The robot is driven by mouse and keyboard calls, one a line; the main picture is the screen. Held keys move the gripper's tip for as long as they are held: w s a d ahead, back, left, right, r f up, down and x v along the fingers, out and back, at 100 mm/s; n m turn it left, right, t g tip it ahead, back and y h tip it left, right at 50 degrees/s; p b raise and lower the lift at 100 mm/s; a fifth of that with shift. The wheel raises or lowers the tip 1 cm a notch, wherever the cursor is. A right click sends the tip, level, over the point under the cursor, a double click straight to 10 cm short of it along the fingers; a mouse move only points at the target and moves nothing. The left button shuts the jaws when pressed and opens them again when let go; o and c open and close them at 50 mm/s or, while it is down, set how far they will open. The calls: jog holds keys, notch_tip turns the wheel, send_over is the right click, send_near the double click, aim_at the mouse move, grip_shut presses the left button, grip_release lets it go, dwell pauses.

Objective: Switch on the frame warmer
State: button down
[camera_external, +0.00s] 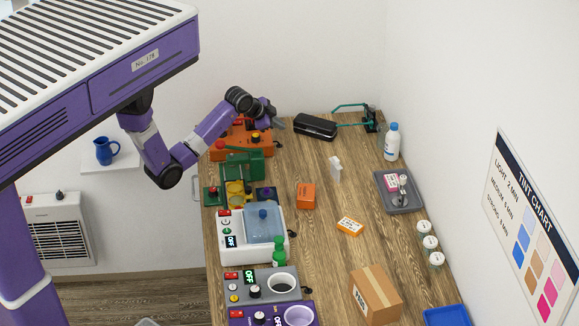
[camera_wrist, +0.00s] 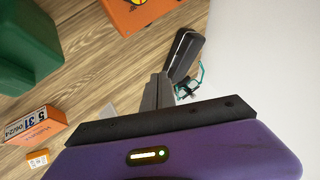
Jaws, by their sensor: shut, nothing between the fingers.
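No label reading frame warmer is legible. Two devices with round wells stand at the front left of the bench: a grey one (camera_external: 262,296) with a dark well, and a purple one (camera_external: 240,320), cut by the lower edge, with a pale well. Both have a red switch, a knob and a display reading OFF. Behind them is a white machine (camera_external: 225,256) with a blue lid and an OFF display. My gripper (camera_external: 278,122) is shut and empty above the far end of the bench, beside the orange device (camera_external: 226,152). Its fingers show in the wrist view (camera_wrist: 158,92).
A green press (camera_external: 243,165) stands between the orange device and the white machine. A black case (camera_external: 315,126) lies right of my gripper. A green bottle (camera_external: 279,251) stands beside the white machine. A cardboard box (camera_external: 376,292) is at front right. The bench middle is mostly clear.

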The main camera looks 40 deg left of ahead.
aim_at(237, 122)
jog(key=w+a+r+b, duration=0.1)
jog(key=a, duration=0.2)
jog(key=w+a+r+g+b, duration=0.1)
jog(key=w+a+b, duration=0.1)
jog(key=a, duration=0.2)
jog(key=w+a+n+g+b, duration=0.1)
jog(key=w+a, duration=0.1)
jog(key=a, duration=0.2)
jog(key=shift+a+r+b, duration=0.15)
jog(key=shift+r+b, duration=0.25)
jog(key=shift+n+g, duration=0.3)
jog(key=shift+g, duration=0.6)
jog(key=a+b, duration=0.1)
jog(key=a+r+b, duration=0.1)
jog(key=a, duration=0.1)
jog(key=s+a+r+b, duration=0.1)
jog(key=a, duration=0.1)
jog(key=shift+r, duration=0.1)
jog(key=s+a+r+g+b, duration=0.2)
jog(key=s+a+r+g, duration=0.1)
jog(key=a, duration=0.4)
jog(key=shift+s+a+r, duration=0.2)
jog(key=shift+s+r, duration=0.3)
jog(key=shift+s, duration=0.6)
